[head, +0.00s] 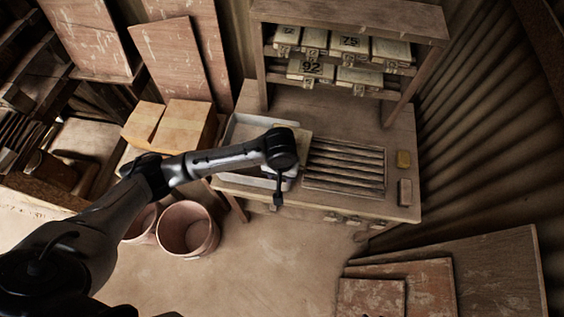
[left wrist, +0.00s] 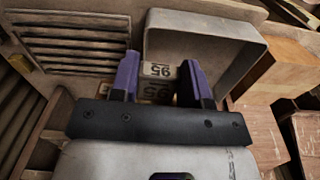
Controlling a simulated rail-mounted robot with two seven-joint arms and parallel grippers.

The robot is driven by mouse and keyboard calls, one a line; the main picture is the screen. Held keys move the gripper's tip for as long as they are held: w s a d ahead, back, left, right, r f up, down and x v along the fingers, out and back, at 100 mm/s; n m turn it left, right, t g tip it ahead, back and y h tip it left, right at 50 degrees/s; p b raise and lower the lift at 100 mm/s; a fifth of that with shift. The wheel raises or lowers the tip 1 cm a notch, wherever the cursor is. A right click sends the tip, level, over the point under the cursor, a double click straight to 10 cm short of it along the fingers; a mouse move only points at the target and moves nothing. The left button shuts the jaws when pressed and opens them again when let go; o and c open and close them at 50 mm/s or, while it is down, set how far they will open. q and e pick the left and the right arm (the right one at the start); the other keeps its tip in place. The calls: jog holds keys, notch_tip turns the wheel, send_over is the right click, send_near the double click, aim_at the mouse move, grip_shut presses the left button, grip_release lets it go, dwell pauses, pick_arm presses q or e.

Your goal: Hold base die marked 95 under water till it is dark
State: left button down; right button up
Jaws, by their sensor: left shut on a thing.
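My left gripper (left wrist: 160,76) is shut on the base die marked 95 (left wrist: 158,69), held between its two purple fingers. The die's face is pale with dark numerals that read upside down in the left wrist view. A pale grey basin (left wrist: 243,85) lies just beyond the die there. In the head view the basin (head: 232,133) stands at the bench's left end, partly covered by my left arm. The die is mostly hidden there behind the wrist. I cannot make out the water level or whether the die is in the water. My right gripper is not in view.
A slatted rack (head: 345,165) lies right of the basin on the bench (head: 395,125). A shelf (head: 350,20) above holds several other dies, one marked 92 (head: 311,68). A yellow block (head: 403,159) sits at the bench's right. Buckets (head: 188,230) stand on the floor.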

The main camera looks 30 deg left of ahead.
pick_arm(q)
jog(key=w+a+f+n+p, duration=0.2)
jog(key=a+f+p, duration=0.1)
jog(key=a+p, duration=0.2)
pick_arm(e)
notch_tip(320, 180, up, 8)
jog(key=p, duration=0.1)
pick_arm(q)
jog(key=m+b, duration=0.1)
jog(key=b, duration=0.4)
send_over(256, 173)
notch_tip(256, 173, down, 10)
jog(key=f, duration=0.1)
jog(key=shift+d+f+b, duration=0.15)
jog(key=shift+f+b, duration=1.95)
jog(key=shift+f, duration=1.1)
jog(key=shift+f+b, duration=0.65)
jog(key=shift+f, duration=0.45)
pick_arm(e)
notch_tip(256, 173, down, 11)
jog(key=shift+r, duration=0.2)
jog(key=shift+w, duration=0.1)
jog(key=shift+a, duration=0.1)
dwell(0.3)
